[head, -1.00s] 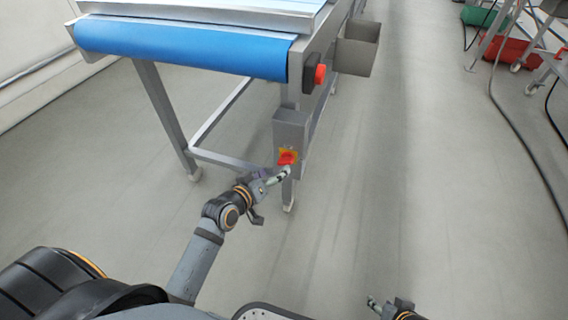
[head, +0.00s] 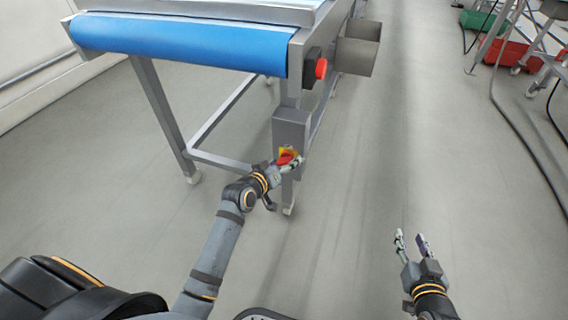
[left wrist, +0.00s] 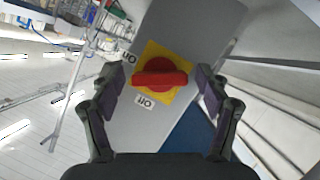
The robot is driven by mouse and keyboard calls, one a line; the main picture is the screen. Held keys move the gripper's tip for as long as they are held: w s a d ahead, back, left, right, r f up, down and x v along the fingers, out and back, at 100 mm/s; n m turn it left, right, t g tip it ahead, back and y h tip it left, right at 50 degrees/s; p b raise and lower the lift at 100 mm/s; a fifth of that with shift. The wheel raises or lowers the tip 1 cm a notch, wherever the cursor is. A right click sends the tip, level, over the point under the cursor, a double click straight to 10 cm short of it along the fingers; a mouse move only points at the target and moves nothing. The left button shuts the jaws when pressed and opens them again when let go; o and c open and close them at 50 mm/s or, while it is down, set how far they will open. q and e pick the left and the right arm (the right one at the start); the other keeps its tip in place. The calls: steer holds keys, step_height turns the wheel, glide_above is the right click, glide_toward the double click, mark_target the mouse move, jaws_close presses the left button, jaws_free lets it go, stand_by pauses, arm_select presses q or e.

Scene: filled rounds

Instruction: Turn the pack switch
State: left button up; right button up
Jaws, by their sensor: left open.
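In the head view the red and yellow switch (head: 286,155) sits on the grey box (head: 291,128) on the conveyor's leg. My left gripper (head: 290,168) is at the switch; in the left wrist view its open fingers (left wrist: 160,90) stand to either side of the red handle, with no clear contact. My right gripper (head: 411,241) is open and empty over the floor at lower right.
The conveyor with its blue belt (head: 180,45) stands above and behind the switch. A red push button (head: 321,68) and a metal bin (head: 357,52) are on its side. Red crates (head: 503,53) and a cable (head: 520,135) lie at right. The middle floor is clear.

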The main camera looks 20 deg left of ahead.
steer(key=shift+w+r, duration=0.1)
steer(key=shift+r, duration=0.05)
arm_select(q)
steer(key=c, duration=1.2)
steer(key=shift+o, duration=0.2)
steer(key=shift+n+h+p, duration=0.3)
steer(key=shift+n, duration=0.3)
steer(key=shift+f+n, duration=0.1)
steer(key=shift+n, duration=0.2)
arm_select(e)
step_height(320, 180, down, 5)
steer(key=s+g, duration=0.2)
steer(key=s, duration=0.1)
arm_select(q)
steer(key=shift+n+t+h+b, duration=0.3)
steer(key=shift+n+h+b, duration=0.15)
steer(key=shift+n+h, duration=0.2)
steer(key=shift+n+b, duration=0.35)
steer(key=shift+n, duration=0.3)
steer(key=shift+h, duration=0.35)
arm_select(e)
steer(key=w+r+t, duration=0.3)
steer(key=r, duration=0.4)
steer(key=w+r+t, duration=0.3)
steer(key=r, duration=0.5)
steer(key=shift+d+t, duration=0.2)
steer(key=shift+t, duration=0.1)
